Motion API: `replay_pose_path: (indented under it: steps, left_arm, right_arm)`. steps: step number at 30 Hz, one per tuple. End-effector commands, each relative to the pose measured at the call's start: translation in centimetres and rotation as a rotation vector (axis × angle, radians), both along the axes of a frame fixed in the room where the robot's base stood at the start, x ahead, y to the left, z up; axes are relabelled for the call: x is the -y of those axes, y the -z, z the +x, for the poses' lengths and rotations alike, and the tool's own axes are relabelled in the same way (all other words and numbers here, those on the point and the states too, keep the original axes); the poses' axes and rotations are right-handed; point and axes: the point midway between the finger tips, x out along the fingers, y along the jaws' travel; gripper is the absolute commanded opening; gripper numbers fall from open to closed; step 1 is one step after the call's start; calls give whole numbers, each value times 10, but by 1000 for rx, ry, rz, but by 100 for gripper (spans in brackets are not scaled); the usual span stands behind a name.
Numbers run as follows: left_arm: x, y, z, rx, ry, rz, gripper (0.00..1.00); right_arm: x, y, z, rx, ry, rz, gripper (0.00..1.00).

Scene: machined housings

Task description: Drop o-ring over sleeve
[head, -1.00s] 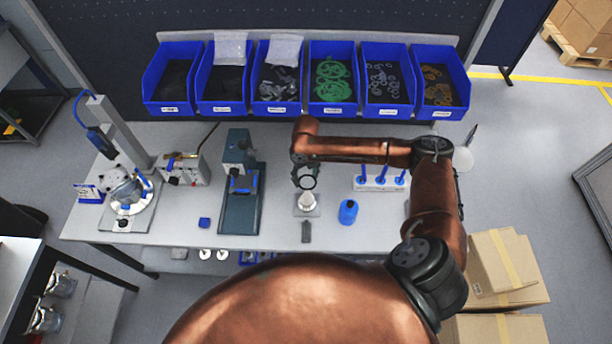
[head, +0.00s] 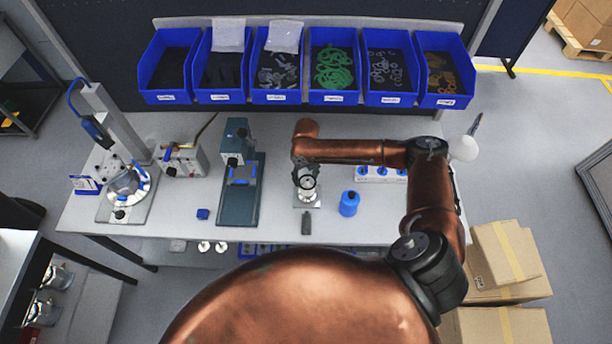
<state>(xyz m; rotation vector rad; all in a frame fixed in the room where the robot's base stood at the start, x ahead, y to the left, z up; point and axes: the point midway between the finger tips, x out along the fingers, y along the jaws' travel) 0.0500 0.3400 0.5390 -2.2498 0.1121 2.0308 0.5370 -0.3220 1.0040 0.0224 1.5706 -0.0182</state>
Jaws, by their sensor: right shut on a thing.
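My right gripper (head: 306,184) is low over a small metal plate (head: 314,204) near the middle of the bench. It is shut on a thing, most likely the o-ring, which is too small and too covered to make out. The pale sleeve (head: 307,199) stands on the plate right under the gripper and is mostly hidden by it. I cannot tell whether the ring is around the sleeve or above it. My left gripper is not in view.
A blue bottle (head: 349,204) stands just right of the plate, and a dark small block (head: 306,224) lies in front. A green press (head: 239,195) stands to the left. Blue bins (head: 334,97) line the back. A white rack (head: 385,175) is partly behind my arm.

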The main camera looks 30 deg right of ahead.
Motion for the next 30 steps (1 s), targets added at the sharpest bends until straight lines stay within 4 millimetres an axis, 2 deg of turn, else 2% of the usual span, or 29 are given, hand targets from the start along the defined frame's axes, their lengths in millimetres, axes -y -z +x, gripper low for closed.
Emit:
replay_pose_path:
  steps: [4, 5, 13, 23, 26, 30]
  left_arm:
    - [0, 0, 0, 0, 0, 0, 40]
    - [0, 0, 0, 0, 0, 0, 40]
    - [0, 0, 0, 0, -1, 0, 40]
    - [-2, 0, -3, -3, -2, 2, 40]
    - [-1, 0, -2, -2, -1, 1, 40]
    - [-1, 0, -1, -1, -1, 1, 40]
  right_arm:
    - [0, 0, 0, 0, 0, 0, 32]
    - [0, 0, 0, 0, 0, 0, 50]
    - [0, 0, 0, 0, 0, 0, 69]
    - [0, -4, 0, 1, -1, 0, 69]
    - [0, -14, 1, 3, -1, 0, 69]
    - [1, -42, 2, 6, -2, 0, 69]
